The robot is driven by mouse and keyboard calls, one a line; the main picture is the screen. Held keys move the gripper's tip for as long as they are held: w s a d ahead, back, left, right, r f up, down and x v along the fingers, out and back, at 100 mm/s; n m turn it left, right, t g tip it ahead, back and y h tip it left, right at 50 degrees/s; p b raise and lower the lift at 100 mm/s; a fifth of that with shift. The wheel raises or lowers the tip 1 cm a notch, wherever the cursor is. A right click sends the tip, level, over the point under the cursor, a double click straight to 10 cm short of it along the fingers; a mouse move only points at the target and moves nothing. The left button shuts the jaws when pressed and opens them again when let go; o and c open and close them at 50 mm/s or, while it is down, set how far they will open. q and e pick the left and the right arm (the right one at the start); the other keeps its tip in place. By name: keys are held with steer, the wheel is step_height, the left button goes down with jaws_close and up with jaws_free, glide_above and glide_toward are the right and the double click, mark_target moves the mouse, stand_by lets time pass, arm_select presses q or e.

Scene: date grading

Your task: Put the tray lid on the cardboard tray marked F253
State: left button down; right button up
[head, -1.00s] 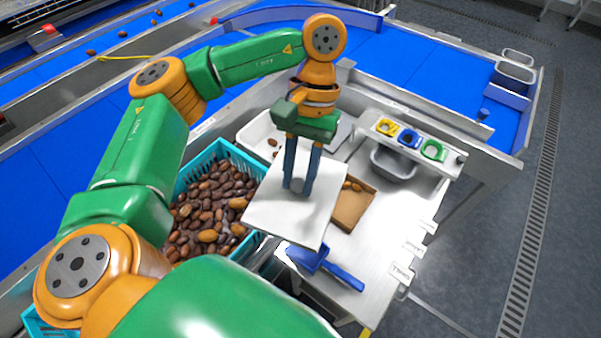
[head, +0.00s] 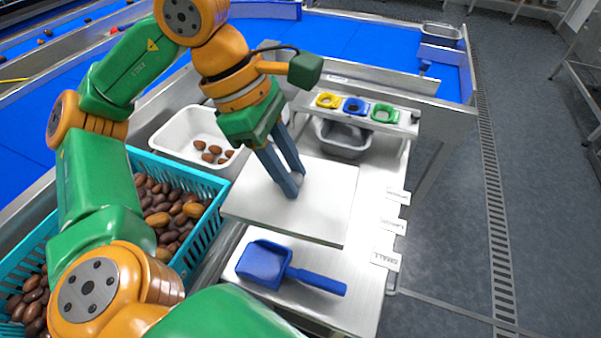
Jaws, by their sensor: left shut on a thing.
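The tray lid (head: 325,203) is a flat white square panel in the head view, lying roughly level over the middle of the steel table. My left gripper (head: 292,186) is shut on a small knob at the middle of the lid. The cardboard tray is hidden, with the lid covering the place where it stood. I cannot tell whether the lid rests on it or hangs above it. No F253 mark can be read. My right gripper is not in view.
A blue scoop (head: 264,264) lies in front of the lid. A white bin (head: 172,134) with several dates stands behind left, and a teal crate (head: 207,232) of dates at left. A grey tub (head: 343,150) and a rack of coloured rings (head: 330,101) are behind.

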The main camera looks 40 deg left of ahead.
mark_target(309, 159)
arm_select(q)
steer(key=w+a+f+n+t+y, duration=0.1)
steer(key=w+f+n, duration=0.1)
steer(key=n, duration=0.3)
steer(key=w+a+f+n+t+y+b, duration=0.1)
steer(key=w+f+n+y, duration=0.1)
steer(key=w+f+n, duration=0.1)
steer(key=w+a+f+n+t+y, duration=0.1)
steer(key=w+f+n, duration=0.2)
steer(key=n, duration=0.4)
steer(key=shift+w+y, duration=0.4)
steer(key=shift+w, duration=0.35)
steer(key=w+a+f, duration=0.1)
steer(key=f, duration=0.2)
steer(key=w+a+f+n+b, duration=0.1)
steer(key=a+f, duration=0.1)
steer(key=f, duration=0.2)
steer(key=w+a+f+n+b, duration=0.1)
steer(key=f, duration=0.2)
steer(key=shift+w+a+f+y, duration=0.2)
steer(key=shift+w+y, duration=0.1)
steer(key=shift+w, duration=0.1)
steer(key=shift+f+b, duration=0.35)
steer(key=shift+b, duration=0.2)
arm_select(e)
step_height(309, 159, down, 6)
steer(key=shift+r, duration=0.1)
arm_select(q)
steer(key=shift+r, duration=0.15)
